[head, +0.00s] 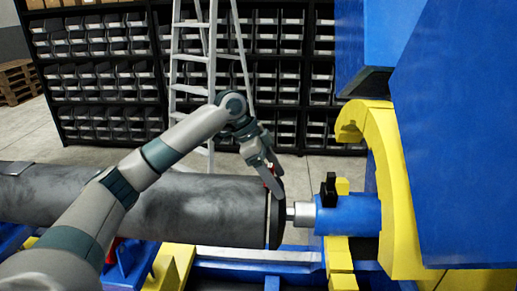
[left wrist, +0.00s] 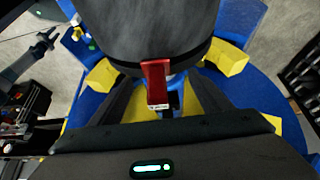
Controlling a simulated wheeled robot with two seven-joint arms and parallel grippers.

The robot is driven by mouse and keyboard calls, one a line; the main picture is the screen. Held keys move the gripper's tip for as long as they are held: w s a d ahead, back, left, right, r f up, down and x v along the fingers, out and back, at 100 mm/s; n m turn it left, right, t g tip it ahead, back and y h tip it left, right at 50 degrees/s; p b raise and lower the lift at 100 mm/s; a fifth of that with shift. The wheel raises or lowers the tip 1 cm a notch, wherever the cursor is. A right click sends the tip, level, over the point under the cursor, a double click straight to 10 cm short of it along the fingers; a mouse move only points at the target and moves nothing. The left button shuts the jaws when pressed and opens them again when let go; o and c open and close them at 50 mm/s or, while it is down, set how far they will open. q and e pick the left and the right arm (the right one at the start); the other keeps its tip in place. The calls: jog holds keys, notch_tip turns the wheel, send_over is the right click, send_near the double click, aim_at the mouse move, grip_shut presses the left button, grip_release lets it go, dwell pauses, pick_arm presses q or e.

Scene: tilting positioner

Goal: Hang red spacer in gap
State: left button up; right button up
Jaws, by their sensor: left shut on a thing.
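The red spacer (left wrist: 156,82) is a small red block with a pale lower end. It shows between the fingers of my left gripper (left wrist: 157,100), which is shut on it. In the left wrist view its upper end overlaps the dark rim of the grey cylinder (left wrist: 140,30). In the head view my left gripper (head: 272,182) is over the top right end of the cylinder (head: 200,212), and only a sliver of red shows. A thin gap (head: 268,222) runs around the cylinder near its end; I cannot tell whether the spacer is inside it. My right gripper (left wrist: 48,38) is small at upper left, its jaws unclear.
A metal shaft (head: 301,214) joins the cylinder's end to a blue housing (head: 350,215) with a black knob (head: 329,188). A yellow curved bracket (head: 395,200) and large blue panel (head: 460,140) block the right. A ladder (head: 194,70) and bin shelves (head: 100,75) stand behind.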

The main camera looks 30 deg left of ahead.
pick_arm(q)
jog(key=shift+a+r, duration=0.1)
jog(key=shift+a, duration=0.05)
jog(key=b+v, duration=0.4)
jog(key=v, duration=1.3)
jog(key=shift+r, duration=0.1)
jog(key=c, duration=0.4)
jog(key=shift+o, duration=0.2)
jog(key=shift+s, duration=0.15)
